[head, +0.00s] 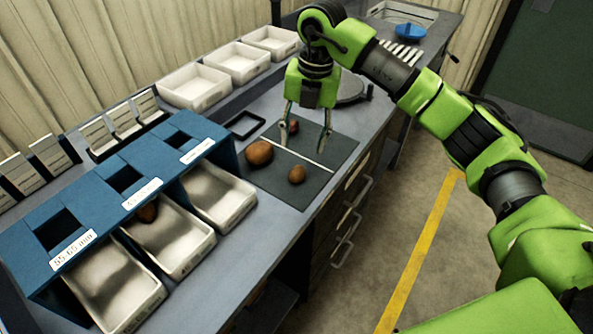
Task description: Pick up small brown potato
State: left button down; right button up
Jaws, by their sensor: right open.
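Three brown potatoes are on a dark grey mat (318,182) with a white line across it. The largest potato (259,153) lies at the mat's left side. A small brown potato (297,174) lies nearer the front edge, on the near side of the line. Another small potato (293,126) lies farther back, beside my right gripper's left finger and partly hidden. My right gripper (304,144) points down over the mat, open, with nothing held between its fingers. I cannot tell its exact height above the mat. My left gripper is not in view.
A blue grader with square openings (92,203) stands left of the mat, with metal trays (218,193) below; a potato (148,212) lies in the middle one. White bins (236,62) line the back. A round plate (350,90) sits behind the mat.

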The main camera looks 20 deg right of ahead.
jog(key=p, duration=0.1)
send_over(298, 170)
jog(key=f, duration=0.6)
jog(key=shift+s+d, duration=0.2)
jog(key=shift+f+p, duration=0.25)
jog(key=shift+p, duration=0.15)
jog(key=f, duration=0.2)
jog(key=f+p, duration=0.1)
jog(key=shift+w+a+f+p, duration=0.15)
jog(key=shift+a+f+p, duration=0.05)
jog(key=shift+f+p, duration=0.15)
jog(key=shift+w+f, duration=0.1)
jog(key=shift+f, duration=0.3)
jog(key=c, duration=1.2)
